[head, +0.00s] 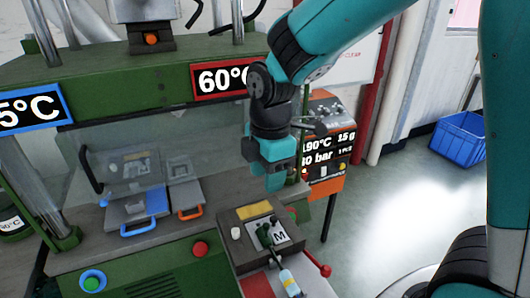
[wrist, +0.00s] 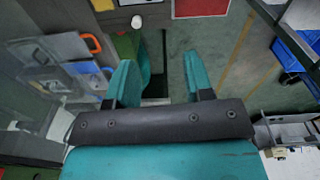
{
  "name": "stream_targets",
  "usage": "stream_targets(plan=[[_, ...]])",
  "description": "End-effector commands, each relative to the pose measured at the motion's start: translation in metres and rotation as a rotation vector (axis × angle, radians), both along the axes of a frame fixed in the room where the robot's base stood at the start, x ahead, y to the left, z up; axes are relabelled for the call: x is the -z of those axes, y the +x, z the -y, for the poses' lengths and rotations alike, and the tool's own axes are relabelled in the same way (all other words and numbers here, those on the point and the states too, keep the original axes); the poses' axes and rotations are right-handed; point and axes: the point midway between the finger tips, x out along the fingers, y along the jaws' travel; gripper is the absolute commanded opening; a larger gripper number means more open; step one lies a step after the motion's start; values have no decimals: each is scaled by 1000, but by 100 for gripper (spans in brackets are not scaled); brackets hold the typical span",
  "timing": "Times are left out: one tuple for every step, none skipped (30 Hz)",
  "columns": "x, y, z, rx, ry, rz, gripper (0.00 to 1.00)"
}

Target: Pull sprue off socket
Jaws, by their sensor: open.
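My gripper (head: 277,178) hangs in front of the green press, above the dark fixture block (head: 291,247). In the wrist view its two teal fingers (wrist: 162,88) stand apart with nothing between them. On the block lie a dark green part (head: 265,234) and a yellow plate (head: 255,211). A long piece with a pale blue and white end (head: 289,283) lies at the block's front. I cannot tell for certain which of these is the socket or the sprue. A small white cylinder (head: 236,232) stands at the block's left; a white round piece (wrist: 137,21) shows in the wrist view.
The green press carries a blue-handled mould plate (head: 130,210) and an orange-handled one (head: 188,199) behind a clear guard. A red lever knob (head: 325,270) sticks out right of the block. An orange machine (head: 328,187) stands behind. A blue crate (head: 459,138) is on open floor.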

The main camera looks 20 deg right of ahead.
Motion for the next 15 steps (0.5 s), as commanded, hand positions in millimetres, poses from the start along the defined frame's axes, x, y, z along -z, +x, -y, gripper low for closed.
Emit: stream_targets(plan=[[-1,8,2,-54,-19,-3,47],[1,11,3,-84,-27,-3,47],[2,15,5,-117,-37,-3,47],[4,17,6,-136,-43,-4,47],[5,18,6,-150,-46,-4,47],[8,20,6,-163,-49,-5,47],[11,20,7,-168,-50,-5,47],[14,20,6,-172,-52,-6,47],[19,20,6,-173,-52,-6,47],[23,20,6,-172,-52,-7,47],[28,20,6,-172,-52,-7,47],[35,19,6,-172,-52,-9,47],[41,19,6,-172,-52,-9,47],[47,19,6,-172,-52,-10,47],[55,19,6,-171,-52,-10,47]])
